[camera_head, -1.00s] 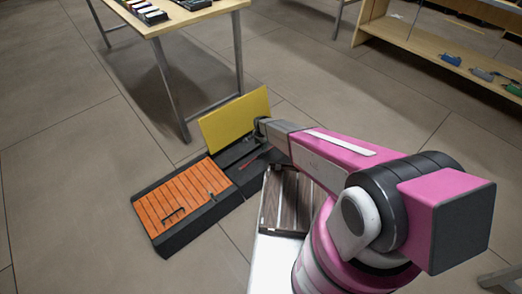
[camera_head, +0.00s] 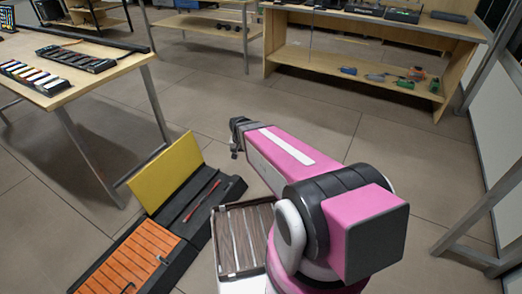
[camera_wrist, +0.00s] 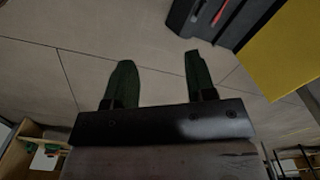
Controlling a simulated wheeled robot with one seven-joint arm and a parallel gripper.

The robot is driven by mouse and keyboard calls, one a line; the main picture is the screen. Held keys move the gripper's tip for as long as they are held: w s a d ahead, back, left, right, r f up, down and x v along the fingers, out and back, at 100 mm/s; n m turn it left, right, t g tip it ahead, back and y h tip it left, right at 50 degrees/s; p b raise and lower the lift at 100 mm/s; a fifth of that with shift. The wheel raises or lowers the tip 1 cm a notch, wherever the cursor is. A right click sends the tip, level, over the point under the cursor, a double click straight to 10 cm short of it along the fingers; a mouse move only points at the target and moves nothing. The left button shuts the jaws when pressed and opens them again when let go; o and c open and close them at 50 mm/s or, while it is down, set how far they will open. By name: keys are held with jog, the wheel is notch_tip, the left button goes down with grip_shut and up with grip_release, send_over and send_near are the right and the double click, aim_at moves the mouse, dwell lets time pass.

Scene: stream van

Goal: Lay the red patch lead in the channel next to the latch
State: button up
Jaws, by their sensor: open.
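The red patch lead (camera_head: 202,200) lies as a thin slanted strip in the open black channel section (camera_head: 232,188) of a floor box, in front of a raised yellow lid (camera_head: 167,172). The lead also shows at the top of the wrist view (camera_wrist: 219,12), cut off by the edge. My gripper (camera_head: 236,142) is up and to the right of the lid, clear of the box. In the wrist view its two green fingers (camera_wrist: 160,80) are apart with only floor between them. I cannot make out the latch.
Orange slatted panels (camera_head: 130,260) cover the box's near part. A tray of dark strips (camera_head: 245,238) sits beside my arm. A table (camera_head: 85,85) stands at the left, and a wooden shelf unit (camera_head: 350,85) at the back. Open floor lies between.

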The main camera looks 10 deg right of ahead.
jog(key=s+d+r+n, duration=0.2)
jog(key=s+d+r, duration=0.5)
jog(key=s+r, duration=0.1)
jog(key=shift+s+d+r+n, duration=0.3)
jog(key=shift+s+d+r, duration=0.1)
jog(key=shift+r, duration=0.35)
